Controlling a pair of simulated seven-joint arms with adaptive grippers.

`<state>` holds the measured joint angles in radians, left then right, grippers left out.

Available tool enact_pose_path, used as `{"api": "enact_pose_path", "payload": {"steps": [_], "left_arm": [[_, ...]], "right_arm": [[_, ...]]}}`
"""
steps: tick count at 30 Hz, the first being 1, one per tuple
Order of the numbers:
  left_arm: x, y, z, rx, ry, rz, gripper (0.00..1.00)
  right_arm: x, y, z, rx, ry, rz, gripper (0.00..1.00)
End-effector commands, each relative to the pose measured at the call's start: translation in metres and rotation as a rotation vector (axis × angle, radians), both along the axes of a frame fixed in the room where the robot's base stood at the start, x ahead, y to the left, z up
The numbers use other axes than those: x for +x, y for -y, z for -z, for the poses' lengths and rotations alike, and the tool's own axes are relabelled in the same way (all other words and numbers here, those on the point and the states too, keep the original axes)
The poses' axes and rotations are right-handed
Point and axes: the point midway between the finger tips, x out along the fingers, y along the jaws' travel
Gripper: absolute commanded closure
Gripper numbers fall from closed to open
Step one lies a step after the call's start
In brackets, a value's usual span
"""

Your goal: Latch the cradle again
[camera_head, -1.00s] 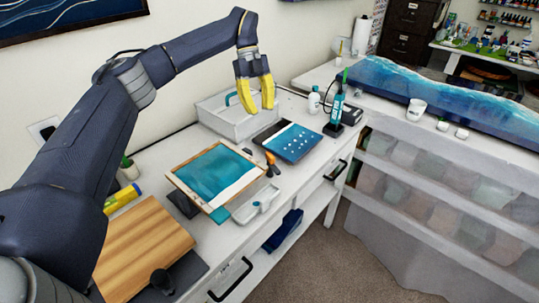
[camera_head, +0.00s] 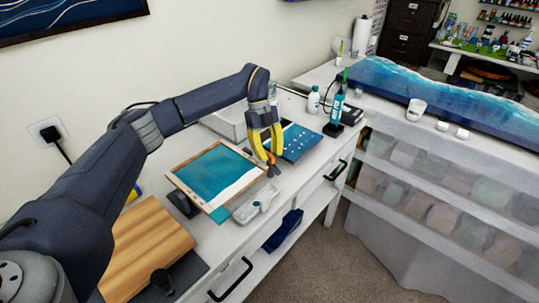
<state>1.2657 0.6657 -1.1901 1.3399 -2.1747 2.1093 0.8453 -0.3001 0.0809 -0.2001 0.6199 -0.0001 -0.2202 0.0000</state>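The cradle holds a wood-framed panel (camera_head: 214,174) with a teal and white surface, tilted on a dark stand (camera_head: 182,204) on the white bench. A small orange-and-black part (camera_head: 271,170), perhaps the latch, shows at the panel's right edge. My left gripper (camera_head: 269,155) points down right over this part, its yellow fingers apart with a gap between them. The fingertips overlap the part's upper end in the picture; I cannot tell whether they touch it. The latch's exact position is too small and partly covered to tell. My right gripper is not in view.
A grey tray (camera_head: 257,204) lies in front of the panel. A wooden board (camera_head: 148,247) lies at the near left. A light grey box (camera_head: 228,122) stands against the wall.

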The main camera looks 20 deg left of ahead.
Motion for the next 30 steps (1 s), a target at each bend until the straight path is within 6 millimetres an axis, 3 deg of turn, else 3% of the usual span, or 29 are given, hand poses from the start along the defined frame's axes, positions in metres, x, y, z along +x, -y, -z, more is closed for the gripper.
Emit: {"api": "enact_pose_path", "payload": {"steps": [13, 14, 21, 30], "left_arm": [[-0.0017, 0.0022, 0.0063, 0.000, 0.000, 0.000, 0.76], [-0.0017, 0.0022, 0.0063, 0.000, 0.000, 0.000, 0.73], [-0.0016, 0.0021, 0.0062, 0.000, 0.000, 0.000, 1.00], [-0.0014, 0.0021, 0.0059, 0.000, 0.000, 0.010, 1.00]], "right_arm": [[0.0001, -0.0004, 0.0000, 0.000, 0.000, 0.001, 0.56], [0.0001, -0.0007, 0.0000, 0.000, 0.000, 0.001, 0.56], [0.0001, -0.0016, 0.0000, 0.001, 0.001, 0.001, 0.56], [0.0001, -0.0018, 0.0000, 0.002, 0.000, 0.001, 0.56]]}}
